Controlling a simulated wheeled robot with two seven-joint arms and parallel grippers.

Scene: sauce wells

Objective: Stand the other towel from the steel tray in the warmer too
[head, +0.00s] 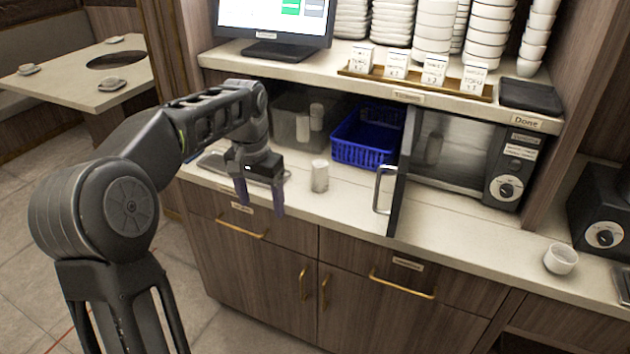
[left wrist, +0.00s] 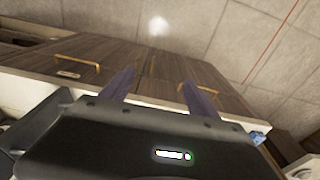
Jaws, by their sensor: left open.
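The warmer (head: 505,165) is the dark box at the right of the counter, its door (head: 398,180) swung open toward me. A pale upright roll (head: 433,148) shows dimly in its opening. The steel tray (head: 213,161) lies at the counter's left, partly hidden behind my left gripper; I cannot make out a towel on it. A white towel-like roll (head: 320,176) stands upright on the counter right of the tray. My left gripper (head: 262,200) is open and empty, pointing down before the counter's front edge. The left wrist view shows its fingers (left wrist: 160,92) apart. My right gripper is out of view.
A blue basket (head: 365,140) stands between the roll and the warmer. A clear bin (head: 285,120) with pale rolls is behind the tray. A small white cup (head: 560,259) stands at the right. The open door juts over the counter; counter in front of the basket is free.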

